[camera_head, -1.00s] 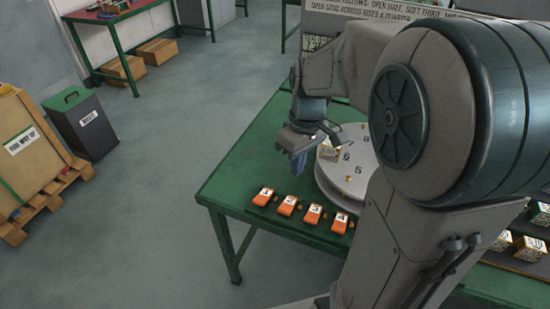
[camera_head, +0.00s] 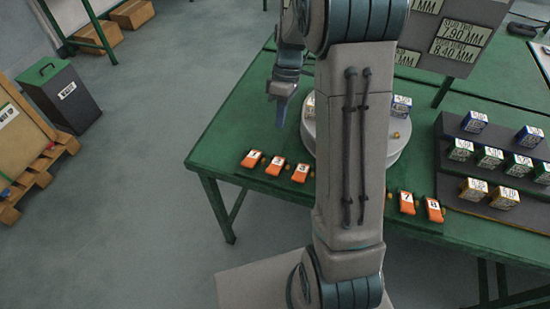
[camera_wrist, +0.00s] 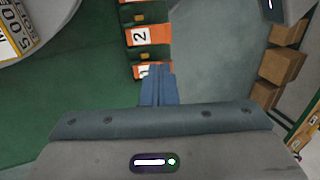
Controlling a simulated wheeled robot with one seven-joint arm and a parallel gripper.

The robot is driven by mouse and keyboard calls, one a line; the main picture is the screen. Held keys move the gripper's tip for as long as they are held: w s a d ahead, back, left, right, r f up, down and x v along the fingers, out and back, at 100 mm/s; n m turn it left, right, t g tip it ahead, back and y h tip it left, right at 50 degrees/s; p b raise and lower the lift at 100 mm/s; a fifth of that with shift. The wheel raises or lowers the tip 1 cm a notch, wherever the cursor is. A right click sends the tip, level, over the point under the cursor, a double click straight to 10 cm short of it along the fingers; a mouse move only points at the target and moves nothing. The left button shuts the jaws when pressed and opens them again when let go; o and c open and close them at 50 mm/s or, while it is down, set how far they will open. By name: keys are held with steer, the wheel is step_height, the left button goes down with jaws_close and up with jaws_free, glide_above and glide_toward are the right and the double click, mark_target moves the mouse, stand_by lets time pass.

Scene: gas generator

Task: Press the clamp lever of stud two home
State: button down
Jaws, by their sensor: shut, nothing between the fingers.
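The orange clamp lever marked 2 (camera_head: 275,165) is in the row along the near edge of the green table, between levers 1 (camera_head: 251,158) and 3 (camera_head: 301,172). It also shows in the wrist view (camera_wrist: 148,36), beyond my fingertips; I cannot tell whether it is raised or home. My gripper (camera_head: 281,121) is shut and empty, its blue fingers pointing down above the table behind the row. In the wrist view my fingertips (camera_wrist: 157,69) partly cover lever 1 and appear apart from lever 2.
A round grey turntable (camera_head: 399,150) with printed boxes is partly hidden by my arm. Levers 7 (camera_head: 406,203) and 8 (camera_head: 434,210) show to its right; those between are hidden. A dark stepped rack (camera_head: 455,188) holds several boxes.

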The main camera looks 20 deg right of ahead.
mark_target(274, 168)
steer(key=p+x, duration=0.2)
steer(key=x, duration=1.1)
steer(key=shift+s+f, duration=0.1)
steer(key=shift+f, duration=0.2)
